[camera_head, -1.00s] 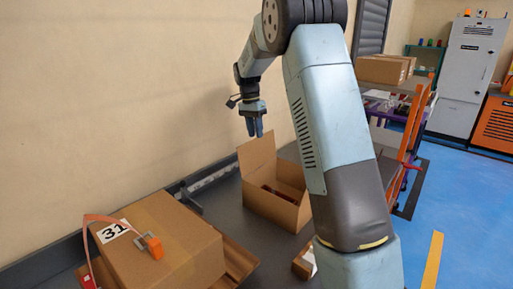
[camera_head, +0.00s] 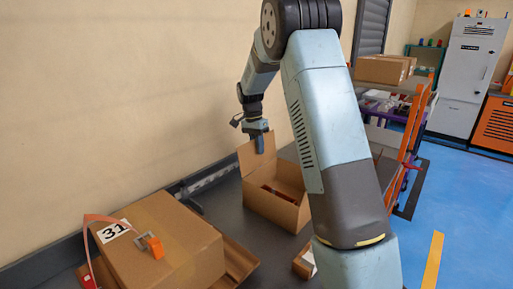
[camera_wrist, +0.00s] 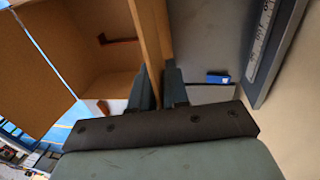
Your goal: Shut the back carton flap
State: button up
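The open brown carton (camera_head: 272,207) stands on the dark bench in the head view. Its back flap (camera_head: 247,158) stands up along the wall side. The flap shows edge-on in the wrist view (camera_wrist: 152,35), with the carton's inside to its left. My gripper (camera_head: 258,143) is at the flap's top edge, pointing down. In the wrist view my gripper (camera_wrist: 158,88) has one finger on each side of the flap. The fingers look open a little around the board; firm contact is not visible. A dark red item (camera_head: 279,193) lies inside the carton.
A closed carton marked 31 (camera_head: 170,250) with an orange tape dispenser (camera_head: 152,246) stands at the front left. A small box (camera_head: 304,262) is near the open carton. A blue item (camera_wrist: 218,77) lies on the bench by the wall rail.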

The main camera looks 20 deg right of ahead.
grip_shut()
dwell(0.9)
jog(key=shift+a, duration=0.15)
